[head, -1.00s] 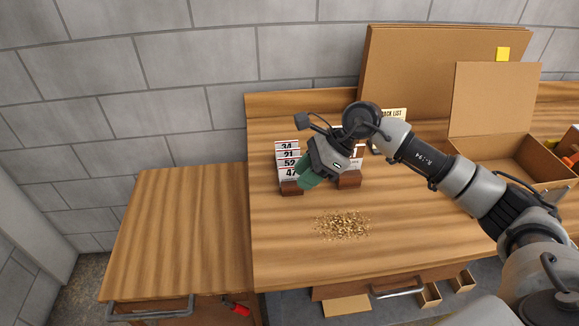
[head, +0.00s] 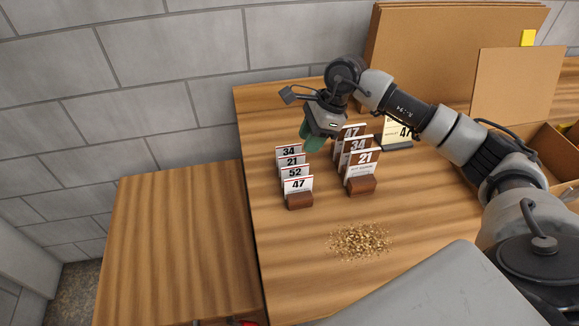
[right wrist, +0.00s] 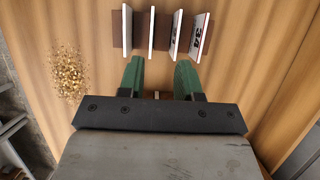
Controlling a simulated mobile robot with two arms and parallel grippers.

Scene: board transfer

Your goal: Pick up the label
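Several white number labels on brown wooden stands form a left row: 34 (head: 288,151), 21 (head: 291,161), 52 (head: 295,172) and, in front, 47 (head: 298,186). A right row holds another 47 (head: 351,132), another 34 (head: 357,147) and another 21 (head: 364,165). My right gripper (head: 312,145) has green fingers and hangs between the rows, near the back of the left row. In the right wrist view its fingers (right wrist: 161,72) are apart and empty. The left row's cards stand just beyond the tips, with the 34 card (right wrist: 201,38) rightmost. My left gripper is not in view.
A pack list card (head: 397,134) stands behind the right row. A pile of golden chips (head: 360,241) lies in front. A large cardboard sheet (head: 430,50) leans at the back, and an open box (head: 550,150) is at right. The left wooden surface (head: 180,240) is clear.

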